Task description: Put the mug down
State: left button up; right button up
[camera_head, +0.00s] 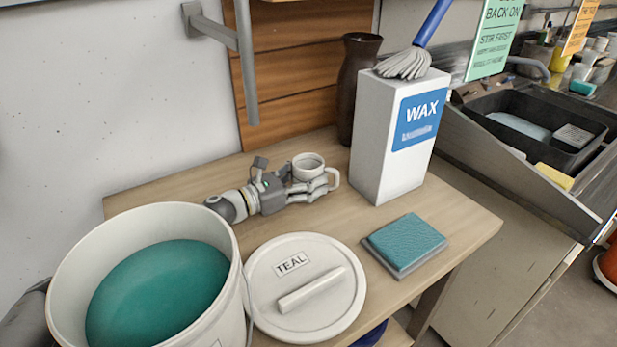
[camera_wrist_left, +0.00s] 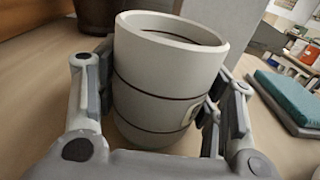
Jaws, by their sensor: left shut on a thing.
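The mug (camera_head: 308,165) is white with a handle on its right side in the head view. It is upright, on or just above the wooden table (camera_head: 190,185); I cannot tell whether its base touches. My left gripper (camera_head: 308,186) is shut on the mug, with fingers on both sides of its body. In the left wrist view the mug (camera_wrist_left: 165,85) fills the middle, with thin dark bands around it, between the two fingers of the gripper (camera_wrist_left: 160,105). My right gripper is not in view.
A tall white WAX box (camera_head: 375,140) stands right of the mug, with a dark vase (camera_head: 352,85) behind. A teal sponge pad (camera_head: 408,240) lies at the right. Bare wood lies left of the mug.

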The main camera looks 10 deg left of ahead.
aim_at(295, 182)
pick_arm(q)
jog(key=o, duration=1.2)
jog(key=shift+r+p, duration=0.2)
jog(key=shift+p, duration=0.1)
jog(key=v, duration=0.3)
jog(key=b+v, duration=0.1)
jog(key=v, duration=0.2)
jog(key=shift+s+a+f, duration=0.2)
jog(key=shift+a, duration=0.05)
jog(key=shift+s+a+r, duration=0.15)
jog(key=shift+s+a, duration=0.15)
jog(key=shift+s, duration=0.05)
